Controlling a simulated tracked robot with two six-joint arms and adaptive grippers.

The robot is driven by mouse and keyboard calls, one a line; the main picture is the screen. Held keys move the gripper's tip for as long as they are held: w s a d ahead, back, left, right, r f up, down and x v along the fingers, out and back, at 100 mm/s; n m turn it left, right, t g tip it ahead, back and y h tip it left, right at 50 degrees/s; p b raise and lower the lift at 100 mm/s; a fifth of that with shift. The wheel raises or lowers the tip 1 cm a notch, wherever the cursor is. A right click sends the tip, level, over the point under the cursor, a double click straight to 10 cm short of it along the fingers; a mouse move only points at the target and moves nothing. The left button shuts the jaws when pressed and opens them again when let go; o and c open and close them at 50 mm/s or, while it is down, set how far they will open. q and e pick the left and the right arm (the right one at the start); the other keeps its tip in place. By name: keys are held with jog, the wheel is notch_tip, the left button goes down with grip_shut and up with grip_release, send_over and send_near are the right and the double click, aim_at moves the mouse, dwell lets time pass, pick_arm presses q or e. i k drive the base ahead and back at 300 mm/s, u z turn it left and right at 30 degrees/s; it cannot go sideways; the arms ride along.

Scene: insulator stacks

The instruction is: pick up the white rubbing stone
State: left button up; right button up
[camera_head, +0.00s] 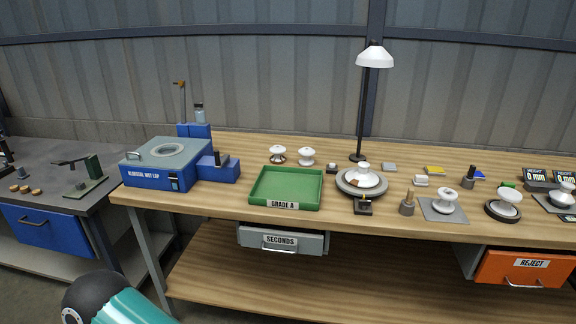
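A small white block (421,181), which looks like the white rubbing stone, lies on the wooden bench (345,226) right of the lamp. It lies in front of a yellow block (433,170) and to the right of a round grey turntable (350,186) that bears a white insulator (364,174). A flat grey block (389,167) lies behind it to the left. Nothing covers the white block. Neither of my grippers shows. A teal and black part of my own body is at the bottom left.
A lamp (375,57) stands behind the turntable. A green GRADE A tray (257,183) and a blue wet lap machine (153,181) are to the left. White insulators (446,200) and a wooden-handled tool (408,203) stand near the front edge. An orange REJECT drawer (522,279) hangs below.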

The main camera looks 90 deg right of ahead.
aim_at(419, 180)
jog(key=z, duration=0.05)
jog(key=k, duration=1.6)
jog(key=u, duration=1.1)
jog(key=i, duration=0.15)
jog(key=z, duration=3.65)
jog(key=i, duration=0.55)
jog(key=u, duration=0.4)
